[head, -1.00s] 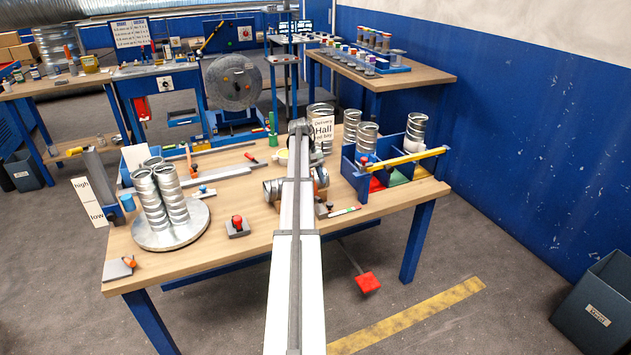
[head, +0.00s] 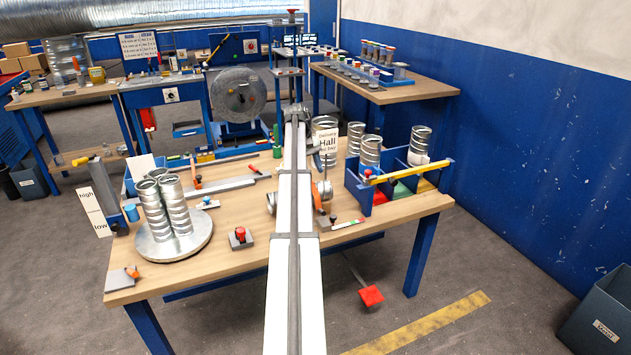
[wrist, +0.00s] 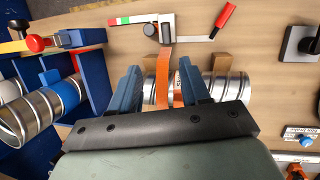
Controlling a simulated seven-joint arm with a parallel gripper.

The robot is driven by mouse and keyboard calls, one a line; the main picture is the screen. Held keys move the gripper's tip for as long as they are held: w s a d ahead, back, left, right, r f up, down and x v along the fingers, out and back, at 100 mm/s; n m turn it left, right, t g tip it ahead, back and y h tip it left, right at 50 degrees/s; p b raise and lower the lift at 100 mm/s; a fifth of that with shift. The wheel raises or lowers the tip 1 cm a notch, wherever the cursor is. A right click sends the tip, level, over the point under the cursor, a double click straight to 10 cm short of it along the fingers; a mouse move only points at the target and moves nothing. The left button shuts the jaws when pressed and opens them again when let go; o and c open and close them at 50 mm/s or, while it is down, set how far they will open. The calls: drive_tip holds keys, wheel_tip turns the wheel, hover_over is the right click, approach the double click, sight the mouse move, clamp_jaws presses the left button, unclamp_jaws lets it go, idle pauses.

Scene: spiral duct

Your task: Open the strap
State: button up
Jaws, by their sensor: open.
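The orange strap (wrist: 164,78) wraps a silver duct (wrist: 222,86) that lies across two wooden blocks. One strap end runs up to a grey metal piece with a dark round knob (wrist: 150,29) in the wrist view. My gripper (wrist: 161,75) is open, its two blue fingers spread to either side of the strap over the duct. Contact with the duct or strap cannot be told. In the head view the duct (head: 271,203) is mostly hidden behind my arm.
Blue bins (head: 354,188) with a yellow bar (head: 410,170) stand to the right of the duct. A round plate (head: 150,246) with upright ducts is at the left. A grey block with a red knob (head: 239,236) sits between them on the table.

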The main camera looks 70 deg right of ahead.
drive_tip(key=shift+v, duration=1.2)
drive_tip(key=shift+w, duration=0.1)
